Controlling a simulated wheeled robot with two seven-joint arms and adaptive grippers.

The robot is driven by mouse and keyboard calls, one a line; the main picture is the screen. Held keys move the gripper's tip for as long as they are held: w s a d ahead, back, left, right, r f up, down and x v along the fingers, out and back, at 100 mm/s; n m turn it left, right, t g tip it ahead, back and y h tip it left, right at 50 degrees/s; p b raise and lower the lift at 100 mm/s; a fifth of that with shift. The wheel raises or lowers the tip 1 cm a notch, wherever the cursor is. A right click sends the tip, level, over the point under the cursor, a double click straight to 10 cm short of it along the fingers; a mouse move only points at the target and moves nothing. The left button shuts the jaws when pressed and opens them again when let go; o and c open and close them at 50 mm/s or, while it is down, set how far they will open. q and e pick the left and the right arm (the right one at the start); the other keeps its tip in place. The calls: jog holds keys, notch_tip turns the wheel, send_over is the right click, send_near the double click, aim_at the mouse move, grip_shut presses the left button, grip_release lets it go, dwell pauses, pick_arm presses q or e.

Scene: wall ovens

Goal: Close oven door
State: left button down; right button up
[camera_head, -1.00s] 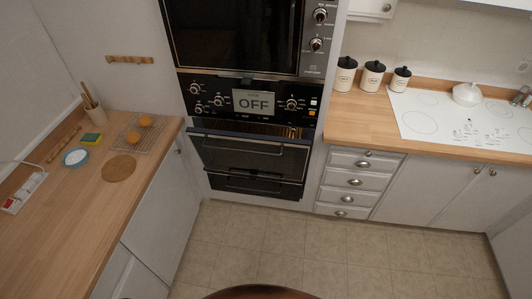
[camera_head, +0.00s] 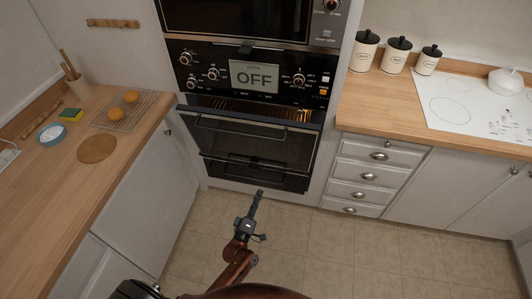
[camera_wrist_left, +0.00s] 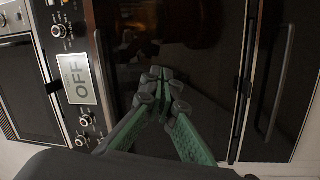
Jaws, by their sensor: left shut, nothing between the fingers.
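The black oven door (camera_head: 250,140) is tilted slightly open at its top, and a strip of the lit interior with its rack shows above it. Its bar handle (camera_head: 255,128) runs along the upper part of the door. My left gripper (camera_head: 258,195) is shut and empty, in front of and below the oven in the head view. In the left wrist view, the shut green-fingered gripper (camera_wrist_left: 158,78) points at the dark glass of the oven door (camera_wrist_left: 200,55). I cannot tell whether it touches the glass. My right gripper is not in view.
The control panel (camera_head: 254,76) above the door reads OFF. A lower oven door (camera_head: 255,174) is below. A wooden counter (camera_head: 60,180) with a cooling rack (camera_head: 125,110) is on the left, drawers (camera_head: 367,175) on the right. The tiled floor (camera_head: 350,245) is clear.

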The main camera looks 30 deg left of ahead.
pick_arm(q)
notch_tip(320, 180, up, 10)
jog(key=w+a+n+t+y+b, duration=0.2)
jog(key=n+t+y, duration=0.15)
jog(key=n, duration=0.25)
jog(key=x, duration=1.3)
jog(key=shift+w+f+g, duration=0.25)
jog(key=shift+w+g, duration=0.05)
jog(key=shift+g, duration=0.15)
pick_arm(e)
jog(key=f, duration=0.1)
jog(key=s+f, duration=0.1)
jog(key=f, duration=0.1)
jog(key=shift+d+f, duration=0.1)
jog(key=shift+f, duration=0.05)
pick_arm(q)
jog(key=shift+a, duration=0.1)
